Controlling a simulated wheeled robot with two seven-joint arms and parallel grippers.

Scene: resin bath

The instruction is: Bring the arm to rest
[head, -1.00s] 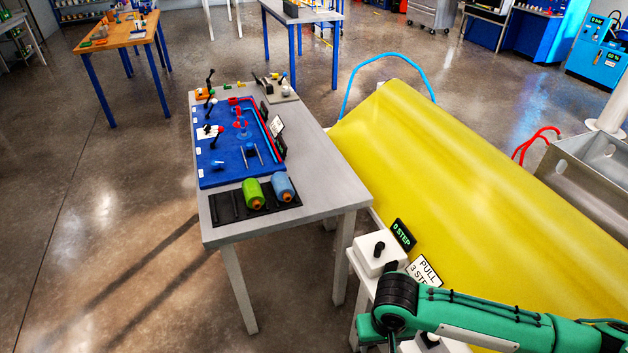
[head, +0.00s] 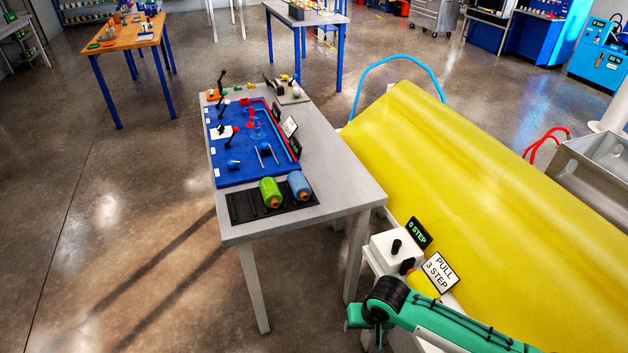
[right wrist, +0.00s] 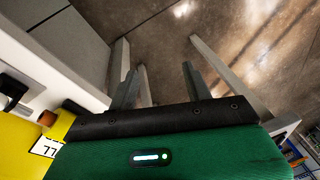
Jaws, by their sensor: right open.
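My right arm (head: 455,328) is green with a black joint and comes in from the lower right of the head view. It is bent low beside a white stand, and its hand end points down at the bottom edge. My right gripper (right wrist: 160,84) shows in the right wrist view with its two grey fingers apart. Nothing is between them, and floor and pale table legs show beyond. My left gripper is not in view.
Near the arm are a white box with a black knob (head: 397,246), a "0 STEP" display (head: 419,233) and a "PULL 3 STEP" sign (head: 440,272). A yellow sheet (head: 500,190) lies behind. A grey table (head: 340,180) stands left, with open floor beyond it.

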